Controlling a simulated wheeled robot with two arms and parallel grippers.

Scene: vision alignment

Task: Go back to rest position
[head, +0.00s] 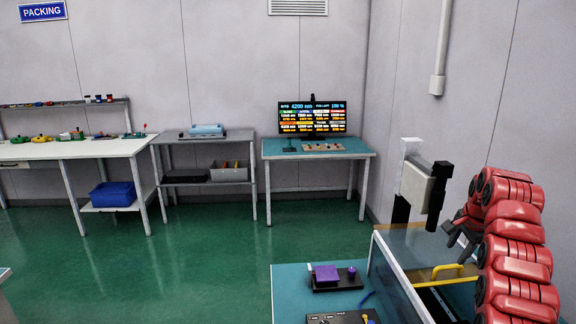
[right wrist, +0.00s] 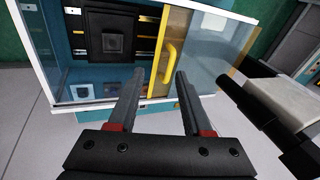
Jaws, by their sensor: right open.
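My right arm comes in red at the right edge of the head view. Its dark gripper (head: 458,226) is partly hidden and hangs above the glass-sided enclosure, beside the grey boxy device on a post (head: 416,186). In the right wrist view my right gripper (right wrist: 158,82) has its two fingers apart with nothing between them. Beyond the fingertips is the enclosure with a yellow handle (right wrist: 169,60) and a black square fixture inside (right wrist: 113,42). I see no contact between fingers and handle. My left gripper is in neither view.
A teal bench (head: 292,290) in front carries a black fixture with a purple block (head: 326,274). The boxy device also shows close at the right of the wrist view (right wrist: 292,105). A monitor desk (head: 318,150) and shelves stand by the back wall. The green floor between is clear.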

